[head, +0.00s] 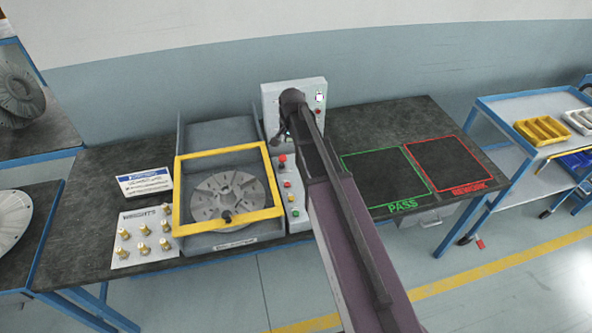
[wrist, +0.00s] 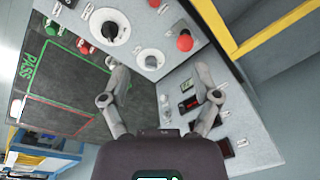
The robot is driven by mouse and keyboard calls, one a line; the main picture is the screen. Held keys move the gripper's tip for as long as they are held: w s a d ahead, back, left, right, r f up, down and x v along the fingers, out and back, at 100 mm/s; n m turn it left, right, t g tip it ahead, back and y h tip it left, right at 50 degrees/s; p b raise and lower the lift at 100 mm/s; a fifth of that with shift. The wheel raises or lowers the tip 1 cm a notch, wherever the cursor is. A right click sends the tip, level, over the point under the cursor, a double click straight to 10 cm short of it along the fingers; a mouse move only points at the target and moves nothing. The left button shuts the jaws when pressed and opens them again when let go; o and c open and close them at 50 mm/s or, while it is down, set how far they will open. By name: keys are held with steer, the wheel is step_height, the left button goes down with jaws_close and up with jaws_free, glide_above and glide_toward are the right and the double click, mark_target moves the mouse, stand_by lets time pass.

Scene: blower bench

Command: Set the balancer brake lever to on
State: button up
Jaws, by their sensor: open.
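My gripper (wrist: 159,68) is open and empty in the wrist view, its two fingers spread in front of the balancer's control panel (wrist: 135,52). A red round-headed control (wrist: 185,41) and a pale knob (wrist: 150,62) are near the fingertips, apart from them as far as I can tell. A larger dark-centred knob (wrist: 110,27) is beyond the left finger. The red-headed control also shows in the head view (head: 282,159). I cannot tell which control is the brake lever, or its setting. In the head view my arm covers part of the panel and gripper.
A yellow-framed guard (head: 229,150) covers the slotted rotor (head: 228,195) beside the panel. An upright display box (head: 316,97) stands behind my arm. A weights plate (head: 145,236) is at left. Green PASS (head: 383,177) and red REWORK (head: 448,163) areas are empty at right.

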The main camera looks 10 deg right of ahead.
steer(key=s+n, duration=0.5)
steer(key=s, duration=0.6)
steer(key=shift+s+a+f+b, duration=0.25)
steer(key=shift+s+f+b, duration=0.05)
steer(key=s+f+n+g+b, duration=0.1)
steer(key=s+f+n+b, duration=0.2)
steer(key=s+f+b, duration=0.3)
steer(key=s, duration=0.3)
steer(key=shift+h, duration=0.3)
